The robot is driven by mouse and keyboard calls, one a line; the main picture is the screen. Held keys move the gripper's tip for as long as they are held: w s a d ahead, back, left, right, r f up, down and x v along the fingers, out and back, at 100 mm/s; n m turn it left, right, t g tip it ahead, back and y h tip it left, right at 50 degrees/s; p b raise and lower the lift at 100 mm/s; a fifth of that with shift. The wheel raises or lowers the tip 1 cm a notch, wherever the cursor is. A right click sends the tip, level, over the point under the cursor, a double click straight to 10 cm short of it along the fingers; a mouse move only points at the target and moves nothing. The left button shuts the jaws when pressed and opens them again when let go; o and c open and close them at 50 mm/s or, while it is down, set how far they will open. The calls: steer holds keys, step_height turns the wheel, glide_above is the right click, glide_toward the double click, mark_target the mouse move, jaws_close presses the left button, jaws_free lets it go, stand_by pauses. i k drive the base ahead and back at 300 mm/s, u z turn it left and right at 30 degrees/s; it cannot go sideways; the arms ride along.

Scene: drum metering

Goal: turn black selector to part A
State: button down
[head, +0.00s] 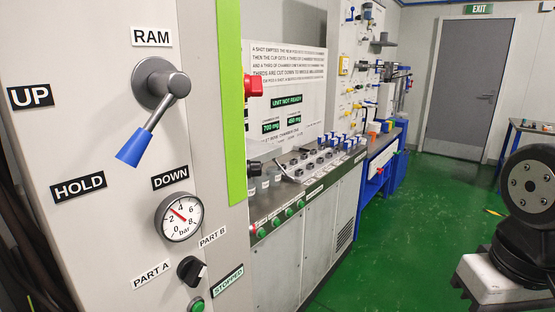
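The black selector (191,271) is a knob on the grey panel at the lower left of the head view. The label PART A (152,275) is to its left and the label PART B (212,237) is above it to the right. A small light mark shows on the knob's right side, towards the PART B side, but it is too small to read surely. Nothing touches the selector. My gripper is not in view; only a dark part of my arm shows at the right edge.
Above the selector are a pressure gauge (180,217) and the RAM lever (142,137) with a blue grip. A green button (196,306) and a STOPPED sign (227,281) are below it. A bench (305,205) stands behind the green-edged panel. Green floor (420,220) is clear towards the door.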

mark_target(191, 269)
steer(key=z, duration=0.35)
steer(key=k, duration=1.2)
steer(key=u, duration=1.4)
steer(key=i, duration=0.5)
